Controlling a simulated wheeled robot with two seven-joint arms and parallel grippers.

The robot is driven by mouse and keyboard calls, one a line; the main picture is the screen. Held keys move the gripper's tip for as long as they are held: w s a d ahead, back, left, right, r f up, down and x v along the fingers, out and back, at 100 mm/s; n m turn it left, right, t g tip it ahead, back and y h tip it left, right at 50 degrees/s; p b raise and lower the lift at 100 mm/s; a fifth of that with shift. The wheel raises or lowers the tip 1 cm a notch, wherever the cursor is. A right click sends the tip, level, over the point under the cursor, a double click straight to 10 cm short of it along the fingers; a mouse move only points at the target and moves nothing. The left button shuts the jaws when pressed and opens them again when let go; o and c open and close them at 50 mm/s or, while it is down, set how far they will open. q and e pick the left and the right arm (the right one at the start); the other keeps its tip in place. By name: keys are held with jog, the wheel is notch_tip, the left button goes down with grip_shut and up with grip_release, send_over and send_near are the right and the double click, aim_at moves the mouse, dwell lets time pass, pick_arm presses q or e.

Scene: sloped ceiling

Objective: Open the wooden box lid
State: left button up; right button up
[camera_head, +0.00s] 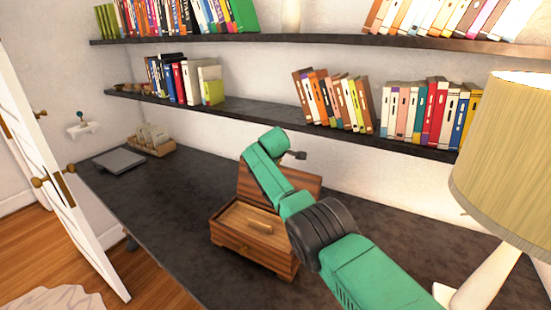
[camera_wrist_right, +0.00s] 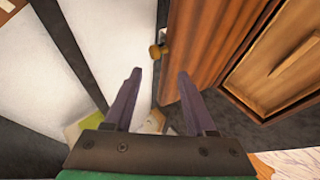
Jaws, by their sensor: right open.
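The wooden box (camera_head: 260,254) stands on the dark desk, with a small knob on its front. Its lid (camera_head: 306,181) is raised and leans up at the back of the box. My right arm crosses in front of the box and hides part of it. My right gripper (camera_head: 296,155) is above and behind the lid, open and empty. In the right wrist view, its two fingers (camera_wrist_right: 160,78) are apart, beside the raised lid (camera_wrist_right: 210,45). A brass knob (camera_wrist_right: 154,51) on the lid's edge shows beyond the fingertips. My left gripper is out of view.
A lamp (camera_head: 510,150) stands at the right of the desk (camera_head: 180,205). Shelves (camera_head: 250,112) with books run along the wall behind. A small organizer (camera_head: 152,146) and a flat grey object (camera_head: 119,161) lie at the left. The desk left of the box is clear.

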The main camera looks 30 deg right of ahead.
jog(key=shift+d, duration=0.1)
jog(key=b+v, duration=0.4)
jog(key=v, duration=1)
jog(key=shift+s+a+r, duration=0.2)
jog(key=shift+r, duration=0.05)
